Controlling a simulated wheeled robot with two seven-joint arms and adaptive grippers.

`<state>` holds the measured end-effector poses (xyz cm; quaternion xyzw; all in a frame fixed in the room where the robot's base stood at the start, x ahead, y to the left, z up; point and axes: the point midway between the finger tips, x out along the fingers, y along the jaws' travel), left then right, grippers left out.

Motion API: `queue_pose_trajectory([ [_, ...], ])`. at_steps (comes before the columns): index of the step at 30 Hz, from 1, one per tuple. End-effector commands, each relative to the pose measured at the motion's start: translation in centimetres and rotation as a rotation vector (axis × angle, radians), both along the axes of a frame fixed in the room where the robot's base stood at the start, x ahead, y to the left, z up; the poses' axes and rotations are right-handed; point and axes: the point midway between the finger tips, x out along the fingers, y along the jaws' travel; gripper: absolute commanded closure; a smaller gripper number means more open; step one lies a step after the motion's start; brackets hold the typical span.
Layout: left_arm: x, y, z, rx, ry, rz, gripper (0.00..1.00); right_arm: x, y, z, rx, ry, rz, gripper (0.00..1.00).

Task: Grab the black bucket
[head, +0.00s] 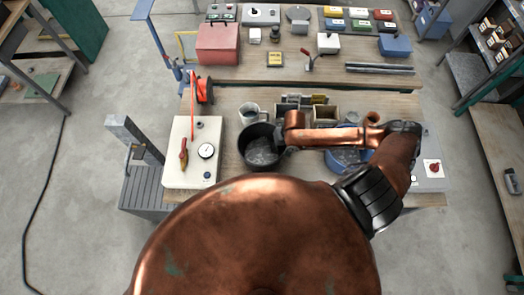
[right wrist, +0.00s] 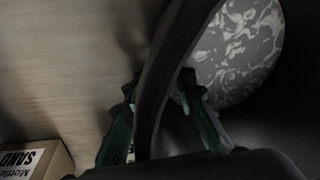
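The black bucket (head: 245,141) stands on the workbench left of centre in the head view, with a grey mottled fill inside. My right gripper (head: 282,138) is at the bucket's right rim, pointing down and partly hidden by its own copper arm. In the right wrist view, the bucket's dark wall (right wrist: 171,65) runs between the two green-and-black fingers of the right gripper (right wrist: 158,90). One finger is outside the wall and one inside, with gaps still showing, so the gripper looks open around the rim. My left gripper is not in view.
A blue bucket (head: 345,158) stands to the right, under my right arm. A white scale panel (head: 188,177) is at the left. A metal cup (head: 249,112) and small boxes (head: 327,112) stand behind. A labelled carton (right wrist: 42,160) is close by.

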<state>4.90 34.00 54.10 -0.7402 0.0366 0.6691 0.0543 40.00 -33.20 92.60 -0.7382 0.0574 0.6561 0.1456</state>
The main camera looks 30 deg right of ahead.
Motion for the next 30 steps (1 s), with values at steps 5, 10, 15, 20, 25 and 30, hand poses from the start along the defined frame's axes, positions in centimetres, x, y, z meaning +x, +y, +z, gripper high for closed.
queue_pose_trajectory([
  [5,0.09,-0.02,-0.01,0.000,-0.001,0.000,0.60,-0.02,0.01,0.02,0.000,0.000,0.000,0.79],
  [10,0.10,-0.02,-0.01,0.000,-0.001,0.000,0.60,-0.02,0.00,0.03,0.000,0.000,0.000,0.90],
  [15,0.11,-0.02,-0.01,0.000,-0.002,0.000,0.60,-0.03,0.00,0.04,0.000,0.000,0.000,1.00],
  [20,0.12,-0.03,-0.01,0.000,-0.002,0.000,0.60,-0.04,0.00,0.05,0.000,0.000,0.000,1.00],
  [25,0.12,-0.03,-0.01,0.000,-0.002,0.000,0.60,-0.04,0.01,0.05,0.000,0.000,0.001,1.00],
  [30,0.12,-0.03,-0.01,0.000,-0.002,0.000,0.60,-0.04,-0.01,0.04,0.000,0.000,0.001,1.00],
])
